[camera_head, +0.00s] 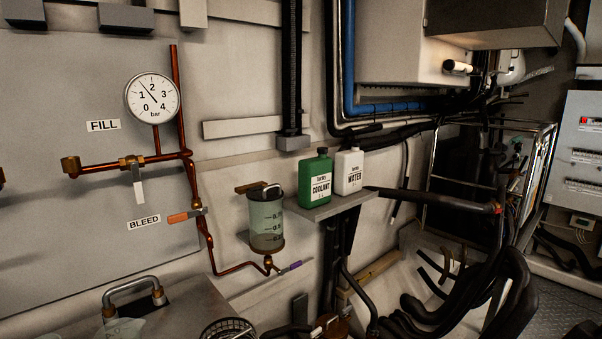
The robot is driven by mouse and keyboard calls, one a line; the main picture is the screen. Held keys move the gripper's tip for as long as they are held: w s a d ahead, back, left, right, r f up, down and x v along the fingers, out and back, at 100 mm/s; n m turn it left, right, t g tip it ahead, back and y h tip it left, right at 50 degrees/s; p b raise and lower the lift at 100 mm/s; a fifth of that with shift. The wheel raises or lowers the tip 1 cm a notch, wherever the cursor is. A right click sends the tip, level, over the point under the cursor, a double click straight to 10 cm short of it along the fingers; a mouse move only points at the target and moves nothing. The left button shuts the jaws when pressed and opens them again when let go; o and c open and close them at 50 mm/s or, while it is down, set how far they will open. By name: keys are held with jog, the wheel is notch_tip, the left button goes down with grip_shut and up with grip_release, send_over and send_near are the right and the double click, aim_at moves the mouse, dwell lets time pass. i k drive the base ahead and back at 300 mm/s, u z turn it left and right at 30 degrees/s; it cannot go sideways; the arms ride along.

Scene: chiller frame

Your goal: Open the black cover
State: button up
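A clear cylindrical reservoir (266,225) with level marks and pale liquid hangs on the wall in the middle of the head view. A dark lid (264,190) sits on its top and looks closed; it is the likeliest black cover, but its details are too small to tell. My gripper is not in view, and nothing is seen touching the lid.
A green coolant bottle (315,178) and a white water bottle (349,171) stand on a shelf (336,206) right of the reservoir. Copper pipes (177,100), a gauge (152,98) and valves are at left. A metal handle (131,287) is at lower left.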

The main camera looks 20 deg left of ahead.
aim_at(270, 193)
jog(key=u, duration=0.4)
jog(key=i, duration=0.9)
jog(key=u, duration=0.7)
